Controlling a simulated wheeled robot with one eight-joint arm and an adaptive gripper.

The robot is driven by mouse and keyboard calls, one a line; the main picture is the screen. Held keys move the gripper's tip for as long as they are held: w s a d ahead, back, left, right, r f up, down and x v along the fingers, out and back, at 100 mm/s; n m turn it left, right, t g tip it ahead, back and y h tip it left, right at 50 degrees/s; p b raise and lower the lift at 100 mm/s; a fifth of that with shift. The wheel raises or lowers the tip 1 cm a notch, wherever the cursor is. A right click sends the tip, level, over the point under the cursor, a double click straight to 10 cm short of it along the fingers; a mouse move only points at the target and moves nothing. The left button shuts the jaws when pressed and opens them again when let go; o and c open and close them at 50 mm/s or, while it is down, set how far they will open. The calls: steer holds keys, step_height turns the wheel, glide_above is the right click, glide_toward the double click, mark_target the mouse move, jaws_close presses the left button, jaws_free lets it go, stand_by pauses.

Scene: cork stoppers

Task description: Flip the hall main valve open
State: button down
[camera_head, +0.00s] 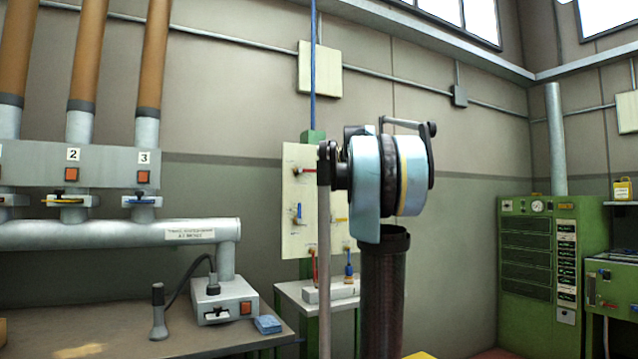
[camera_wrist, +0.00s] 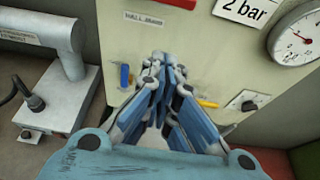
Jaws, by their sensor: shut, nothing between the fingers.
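A pale valve panel (camera_head: 295,240) stands on a green post behind my arm in the head view. A red lever (camera_head: 304,170) lies horizontal near its top; its lower edge shows at the top of the wrist view (camera_wrist: 180,3). A label reading "HALL-MAIN" (camera_wrist: 145,20) sits just below and left of that lever. A blue lever (camera_head: 298,213) hangs upright lower down, also in the wrist view (camera_wrist: 124,76). My gripper (camera_wrist: 163,60) is shut and empty in front of the panel, below the label and right of the blue lever. Contact cannot be told. My arm hides part of the panel.
A yellow handle (camera_wrist: 207,103), a gauge (camera_wrist: 296,38) and a "2 bar" sign (camera_wrist: 246,9) are on the panel's right in the wrist view. A workbench (camera_head: 110,335) with pipes stands left. A green cabinet (camera_head: 525,270) stands right.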

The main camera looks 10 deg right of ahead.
mark_target(307, 171)
steer(key=shift+w+a+r, duration=0.15)
steer(key=shift+w+a, duration=0.3)
steer(key=shift+w, duration=0.9)
steer(key=shift+w+a+r, duration=0.15)
steer(key=shift+w+a, duration=0.3)
steer(key=shift+w, duration=0.95)
steer(key=shift+w+a+r, duration=0.15)
steer(key=shift+w+a, duration=0.3)
steer(key=shift+w, duration=0.9)
